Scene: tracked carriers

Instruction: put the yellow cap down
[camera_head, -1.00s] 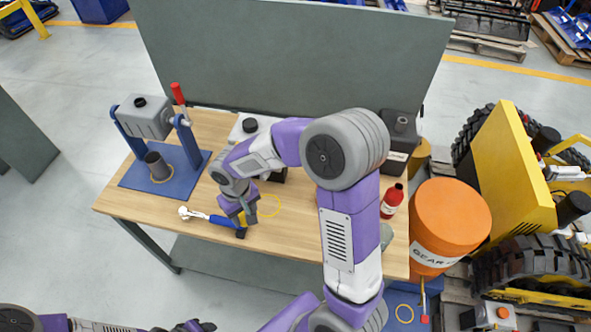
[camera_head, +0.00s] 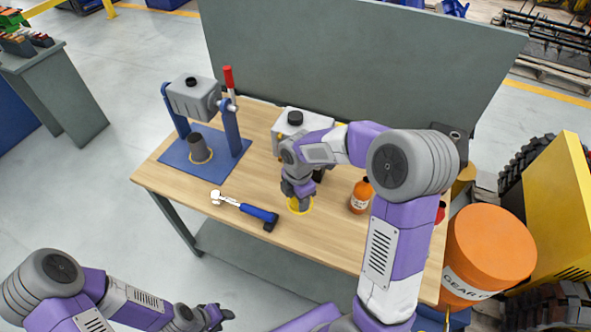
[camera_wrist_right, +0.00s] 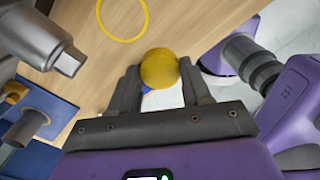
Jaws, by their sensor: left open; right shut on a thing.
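My right gripper (camera_head: 301,201) is shut on the yellow cap, low over the yellow ring (camera_head: 300,206) marked on the workbench. In the right wrist view the round yellow cap (camera_wrist_right: 159,68) sits between the fingertips (camera_wrist_right: 159,80). The ring (camera_wrist_right: 122,20) shows beyond it at the top, apart from the cap in that picture. In the head view the gripper hides most of the cap, so I cannot tell whether it touches the wood. My left gripper (camera_head: 215,318) is open and empty at the bottom edge, off the bench.
A press on a blue plate (camera_head: 231,163) stands at the bench's left. An orange bottle (camera_head: 360,196) stands close right of the ring. An orange drum (camera_head: 490,245) is beyond the bench's right end.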

